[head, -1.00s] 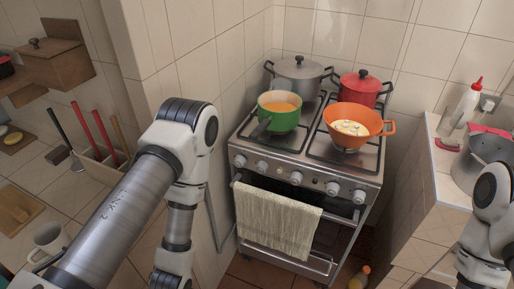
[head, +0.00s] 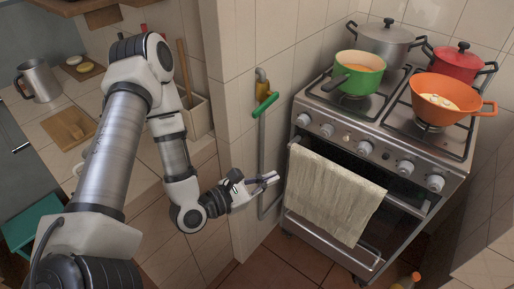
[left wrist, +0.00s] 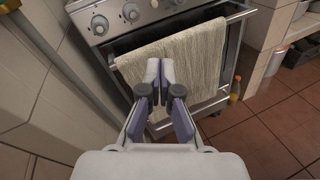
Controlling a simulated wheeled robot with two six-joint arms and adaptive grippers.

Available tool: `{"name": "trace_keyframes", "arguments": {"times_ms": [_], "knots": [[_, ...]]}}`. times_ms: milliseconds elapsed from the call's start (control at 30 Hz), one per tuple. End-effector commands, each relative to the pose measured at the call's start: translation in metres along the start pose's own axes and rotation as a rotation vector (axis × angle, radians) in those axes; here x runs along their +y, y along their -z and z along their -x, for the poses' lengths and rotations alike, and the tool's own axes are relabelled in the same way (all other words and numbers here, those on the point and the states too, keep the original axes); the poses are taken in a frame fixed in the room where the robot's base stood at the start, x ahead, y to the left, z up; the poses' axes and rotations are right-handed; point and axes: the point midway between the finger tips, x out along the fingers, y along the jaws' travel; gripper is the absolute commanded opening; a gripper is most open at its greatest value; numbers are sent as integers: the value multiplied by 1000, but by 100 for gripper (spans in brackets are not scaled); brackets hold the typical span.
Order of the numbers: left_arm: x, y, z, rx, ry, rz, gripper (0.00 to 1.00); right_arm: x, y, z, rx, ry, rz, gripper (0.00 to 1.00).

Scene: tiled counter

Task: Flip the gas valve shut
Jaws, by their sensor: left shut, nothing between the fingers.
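The gas valve has a green lever (head: 265,105) on a yellow body (head: 262,82), mounted on the tiled wall left of the stove. A grey gas pipe (head: 262,150) runs down from it. The lever slants, its right end higher, and lies across the pipe line. My left gripper (head: 274,178) is shut and empty, below the valve and in front of the wall, apart from the lever. My right gripper is not in view.
The stove (head: 350,125) stands right of the valve, with a towel (head: 332,195) on its oven rail (left wrist: 190,30). A green pot (head: 362,78), orange pan (head: 440,110), red pot (head: 462,64) and grey pot (head: 385,42) sit on top. A bottle (head: 405,281) stands on the floor.

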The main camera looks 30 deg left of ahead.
Motion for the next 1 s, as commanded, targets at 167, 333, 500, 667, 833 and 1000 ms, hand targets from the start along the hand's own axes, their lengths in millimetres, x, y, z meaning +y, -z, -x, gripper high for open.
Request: {"name": "trace_keyframes", "arguments": {"times_ms": [167,333,500,667,833,1000], "knots": [[64,31,25,-350,-273,200,0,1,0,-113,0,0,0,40],[90,39,38,-431,-382,230,0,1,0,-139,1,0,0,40],[94,31,31,-440,-379,222,0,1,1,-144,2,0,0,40],[103,22,11,-440,-377,217,0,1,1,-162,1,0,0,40],[118,6,-20,-435,-375,214,0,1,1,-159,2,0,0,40],[133,-10,-50,-437,-378,218,0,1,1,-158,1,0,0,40]]}}
